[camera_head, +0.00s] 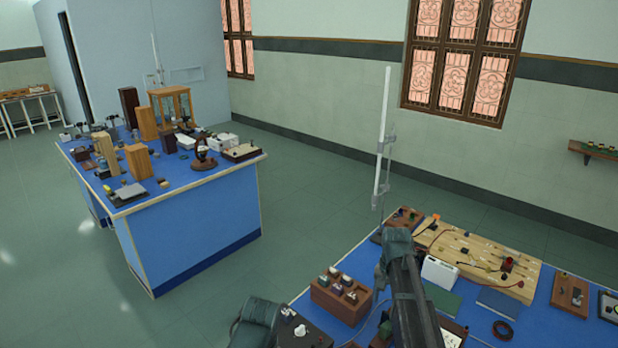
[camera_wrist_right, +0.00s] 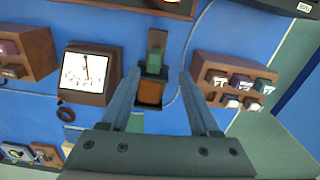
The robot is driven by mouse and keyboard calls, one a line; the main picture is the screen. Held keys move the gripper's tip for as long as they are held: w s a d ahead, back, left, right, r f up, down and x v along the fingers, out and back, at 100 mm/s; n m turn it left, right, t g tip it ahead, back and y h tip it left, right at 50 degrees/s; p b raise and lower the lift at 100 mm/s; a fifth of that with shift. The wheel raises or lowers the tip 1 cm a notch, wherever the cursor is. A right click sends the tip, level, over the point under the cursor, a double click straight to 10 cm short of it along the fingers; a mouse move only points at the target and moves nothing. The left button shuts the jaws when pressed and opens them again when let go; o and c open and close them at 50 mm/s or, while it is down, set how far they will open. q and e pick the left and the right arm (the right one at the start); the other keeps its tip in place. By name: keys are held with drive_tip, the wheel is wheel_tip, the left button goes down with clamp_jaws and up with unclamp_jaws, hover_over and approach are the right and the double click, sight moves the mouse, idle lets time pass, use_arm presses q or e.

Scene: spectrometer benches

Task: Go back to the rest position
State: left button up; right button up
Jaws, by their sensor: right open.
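My right arm rises from the bottom of the head view over the near blue bench. Its gripper (camera_head: 381,283) hangs down there, partly hidden by the arm. In the right wrist view the right gripper (camera_wrist_right: 159,72) is open, its two fingers apart with nothing held. A small wooden stand with a green block (camera_wrist_right: 154,62) shows between the fingers, seemingly on the bench below. A dark rounded part of my other arm shows at the bottom left of the head view; the left gripper itself is not in view.
A wooden rack with several small blocks (camera_head: 341,296) stands left of the right gripper and also shows in the wrist view (camera_wrist_right: 236,82). A meter (camera_wrist_right: 90,72) stands on its other side. A wooden circuit board (camera_head: 478,258) lies beyond. Open floor separates the far bench (camera_head: 190,240).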

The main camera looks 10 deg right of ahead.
drive_tip(key=s+a+f+n+b, duration=0.1)
drive_tip(key=s+a+n, duration=0.5)
drive_tip(key=s+a, duration=0.3)
drive_tip(key=s+a+f+n+h+b, duration=0.1)
drive_tip(key=s+a+f+n+b, duration=0.1)
drive_tip(key=s+a+n, duration=0.4)
drive_tip(key=s+a, duration=0.4)
drive_tip(key=a, duration=0.5)
drive_tip(key=shift+s+n, duration=0.25)
drive_tip(key=shift+n, duration=0.05)
drive_tip(key=m+y+p, duration=0.1)
drive_tip(key=m+p, duration=0.3)
drive_tip(key=m, duration=1)
approach(386, 325)
drive_tip(key=shift+n, duration=0.3)
wheel_tip(386, 325, down, 10)
drive_tip(key=b, duration=1.4)
drive_tip(key=shift+a+f, duration=0.1)
drive_tip(key=shift+f, duration=0.05)
